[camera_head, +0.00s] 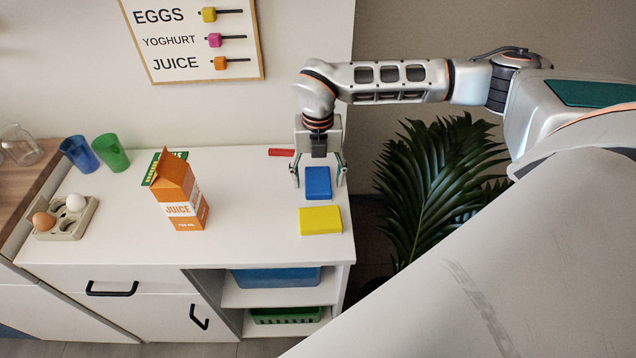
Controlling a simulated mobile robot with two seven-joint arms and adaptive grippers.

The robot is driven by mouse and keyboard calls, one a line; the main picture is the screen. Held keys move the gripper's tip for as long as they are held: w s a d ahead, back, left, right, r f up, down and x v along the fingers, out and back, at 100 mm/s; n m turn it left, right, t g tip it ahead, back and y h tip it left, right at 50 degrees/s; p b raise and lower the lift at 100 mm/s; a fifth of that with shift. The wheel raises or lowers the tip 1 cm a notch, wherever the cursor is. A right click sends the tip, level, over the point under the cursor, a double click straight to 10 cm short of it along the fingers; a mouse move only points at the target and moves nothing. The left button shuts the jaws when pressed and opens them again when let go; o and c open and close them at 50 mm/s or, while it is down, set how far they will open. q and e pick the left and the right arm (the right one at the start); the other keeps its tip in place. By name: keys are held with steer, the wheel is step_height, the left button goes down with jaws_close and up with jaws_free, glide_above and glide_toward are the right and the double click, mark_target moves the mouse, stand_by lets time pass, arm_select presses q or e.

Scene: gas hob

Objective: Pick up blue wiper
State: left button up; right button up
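The blue wiper (318,183) is a flat blue block lying on the white cabinet top, near its right end. My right gripper (318,180) points down over it with its fingers spread, one to the left and one to the right of the wiper. The fingers look open, and nothing is held between them. I cannot tell from this view how high the fingertips are above the cabinet top. My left gripper is not in view.
A yellow block (320,221) lies just in front of the wiper, and a red item (281,152) lies behind it. An orange juice carton (180,193) stands to the left. Cups (111,153) and an egg tray (66,219) are further left. A plant (440,180) stands right of the cabinet.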

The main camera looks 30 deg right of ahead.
mark_target(318, 180)
steer(key=c, duration=1.2)
steer(key=shift+o, duration=0.2)
step_height(318, 180, up, 20)
steer(key=shift+p, duration=0.35)
steer(key=o, duration=0.6)
steer(key=shift+c, duration=0.2)
steer(key=c, duration=0.3)
